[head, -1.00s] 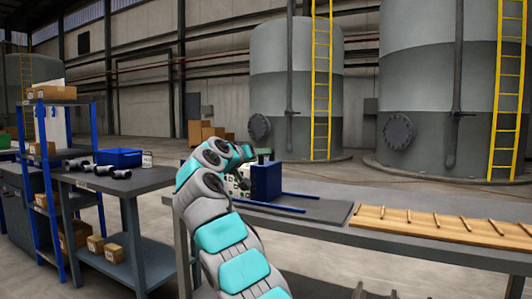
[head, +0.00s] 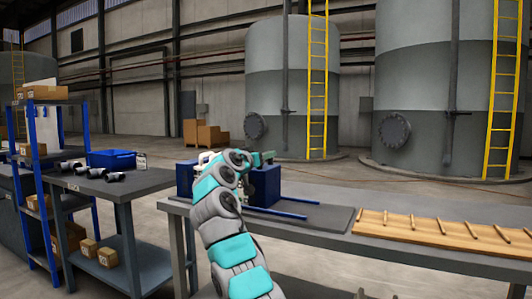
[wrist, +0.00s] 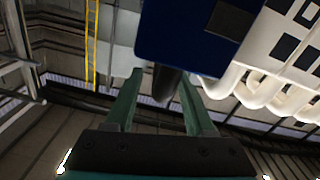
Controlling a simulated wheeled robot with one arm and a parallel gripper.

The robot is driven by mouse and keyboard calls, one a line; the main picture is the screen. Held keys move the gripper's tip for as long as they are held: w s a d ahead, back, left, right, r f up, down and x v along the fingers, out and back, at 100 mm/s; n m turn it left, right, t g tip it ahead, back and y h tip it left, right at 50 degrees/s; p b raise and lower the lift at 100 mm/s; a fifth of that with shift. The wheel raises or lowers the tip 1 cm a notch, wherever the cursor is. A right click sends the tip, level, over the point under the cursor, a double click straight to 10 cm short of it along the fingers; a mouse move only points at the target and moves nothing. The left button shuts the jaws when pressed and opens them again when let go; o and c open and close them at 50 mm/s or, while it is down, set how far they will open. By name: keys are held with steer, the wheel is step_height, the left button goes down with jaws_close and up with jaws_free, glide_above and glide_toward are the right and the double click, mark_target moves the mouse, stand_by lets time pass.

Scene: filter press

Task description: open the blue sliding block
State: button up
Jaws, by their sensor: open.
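The blue sliding block (head: 266,185) stands on the bench, on two blue rails (head: 285,211); my arm hides part of it. The block also fills the top of the wrist view (wrist: 185,35). My gripper (head: 264,158) is over the top of the block in the head view. In the wrist view, my gripper (wrist: 160,84) is open. A dark rounded handle (wrist: 166,86) on the block shows between its fingertips. The fingers do not visibly clamp it.
Another blue block (head: 185,179) stands at the left end of the rails. White plates (wrist: 275,55) with rounded loops lie beside the sliding block in the wrist view. A wooden rack (head: 440,235) lies further right on the bench. The rails right of the block look clear.

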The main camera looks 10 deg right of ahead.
steer(key=shift+p+x, duration=0.3)
steer(key=shift+x, duration=0.8)
steer(key=shift+c, duration=0.3)
jaws_close()
stand_by(0.4)
